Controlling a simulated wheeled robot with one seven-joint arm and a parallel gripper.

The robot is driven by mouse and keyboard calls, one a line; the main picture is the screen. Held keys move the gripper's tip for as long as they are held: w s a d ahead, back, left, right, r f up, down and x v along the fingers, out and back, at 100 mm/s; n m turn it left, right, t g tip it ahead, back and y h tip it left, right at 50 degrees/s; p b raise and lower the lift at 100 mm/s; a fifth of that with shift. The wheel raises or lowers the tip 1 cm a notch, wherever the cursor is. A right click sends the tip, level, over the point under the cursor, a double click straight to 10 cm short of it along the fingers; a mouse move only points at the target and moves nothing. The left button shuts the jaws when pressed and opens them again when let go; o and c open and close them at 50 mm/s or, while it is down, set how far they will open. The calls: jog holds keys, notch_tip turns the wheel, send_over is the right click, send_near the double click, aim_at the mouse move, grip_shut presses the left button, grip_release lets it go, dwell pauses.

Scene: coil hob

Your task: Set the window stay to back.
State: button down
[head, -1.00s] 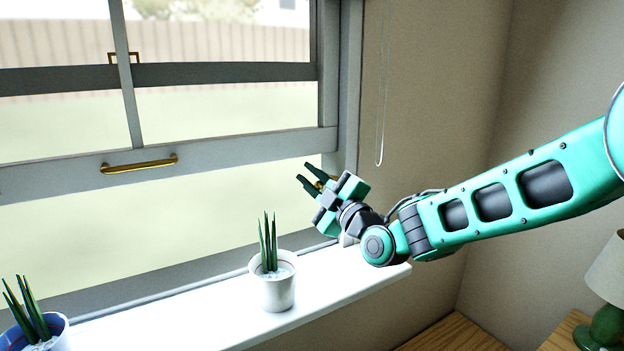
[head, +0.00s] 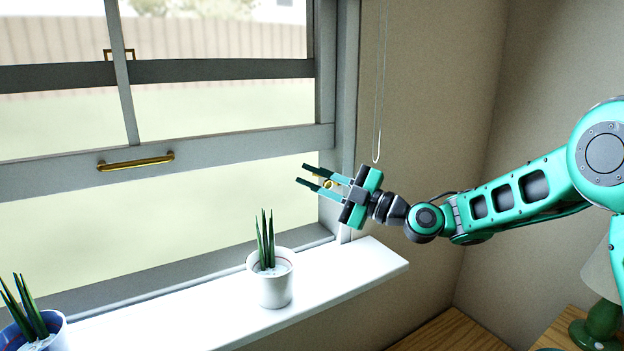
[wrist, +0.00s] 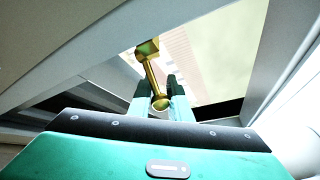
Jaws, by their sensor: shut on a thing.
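The window stay is a short brass arm (wrist: 152,72) with a square brass block at its upper end and a round knob at its lower end in the wrist view. My gripper (head: 301,174) is at the right side of the window frame, above the sill, with its fingers pointing left. Its two dark-tipped fingers stand on either side of the stay near the knob, and it is shut on the stay. In the head view only a small brass bit (head: 329,184) shows between the fingers. The rest of the stay is hidden there.
A white pot with a spiky plant (head: 272,278) stands on the white sill (head: 345,275) below and left of my gripper. A blue pot (head: 45,330) is at far left. A cord (head: 378,110) hangs behind the gripper. A brass handle (head: 136,162) is on the sash.

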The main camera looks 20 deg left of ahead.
jog(key=shift+s+d+f+n+g, duration=0.1)
jog(key=shift+d+n+g, duration=0.2)
jog(key=shift+n+g, duration=0.6)
jog(key=shift+s+d+f+n+g, duration=0.1)
jog(key=shift+d+n+g, duration=0.3)
jog(key=shift+g, duration=1.05)
jog(key=shift+s+d+f+n+g, duration=0.1)
jog(key=shift+d+n+g, duration=0.15)
jog(key=shift+n+g, duration=0.7)
jog(key=shift+g+h, duration=0.3)
jog(key=shift+g, duration=0.1)
jog(key=c, duration=1.7)
grip_release()
jog(key=shift+o, duration=0.2)
jog(key=shift+r, duration=0.1)
jog(key=shift+d, duration=0.1)
jog(key=v, duration=1)
jog(key=shift+d, duration=0.25)
jog(key=shift+w, duration=0.15)
